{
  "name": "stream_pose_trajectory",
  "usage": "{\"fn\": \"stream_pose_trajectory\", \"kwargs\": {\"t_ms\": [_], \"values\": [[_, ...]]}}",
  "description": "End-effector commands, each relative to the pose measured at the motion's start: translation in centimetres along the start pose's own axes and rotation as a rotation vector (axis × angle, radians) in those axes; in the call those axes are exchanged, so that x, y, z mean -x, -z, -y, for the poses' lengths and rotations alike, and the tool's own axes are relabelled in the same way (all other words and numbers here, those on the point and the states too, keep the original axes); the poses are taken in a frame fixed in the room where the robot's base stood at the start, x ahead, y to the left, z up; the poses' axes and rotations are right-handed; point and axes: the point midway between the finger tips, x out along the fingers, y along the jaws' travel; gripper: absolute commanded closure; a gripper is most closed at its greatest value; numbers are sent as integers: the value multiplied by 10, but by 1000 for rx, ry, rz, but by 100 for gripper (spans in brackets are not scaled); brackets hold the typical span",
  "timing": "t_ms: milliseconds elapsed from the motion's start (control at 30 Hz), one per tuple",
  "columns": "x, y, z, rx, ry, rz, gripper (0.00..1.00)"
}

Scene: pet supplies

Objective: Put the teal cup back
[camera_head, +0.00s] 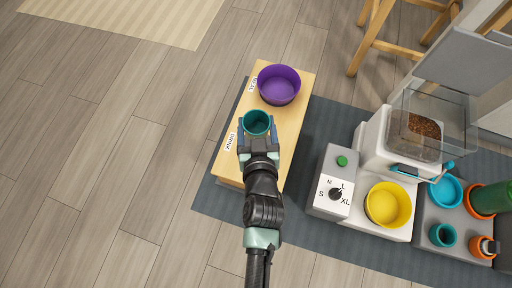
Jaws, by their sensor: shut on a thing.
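A teal cup (257,118) is between the fingers of my gripper (257,130), which is shut on it. The cup is upright, with its open top facing up. It is at the wooden bench (286,148), just right of the DRINK label (230,142). I cannot tell whether its base touches the wood. A second, similar teal cup (442,235) stands on a grey tray (430,213) at the lower right. My gripper and arm hide part of the held cup's near side and the bench's near end.
A purple bowl (279,86) sits behind the held cup by the MEAL label. The floor at left is clear.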

Motion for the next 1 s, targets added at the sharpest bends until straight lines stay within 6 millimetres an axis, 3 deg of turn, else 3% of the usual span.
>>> {"fn": "stream_pose_trajectory", "kwargs": {"t_ms": [33,233,400,567,833,1000], "values": [[-20,-31,1,2,6,-1,93],[-59,-81,-1,-1,13,-2,93],[-75,-100,-2,-4,15,-2,93],[-81,-110,-2,-6,13,-2,93],[-98,-150,-2,-6,14,-1,93],[-103,-163,-1,-6,14,-2,93]]}}
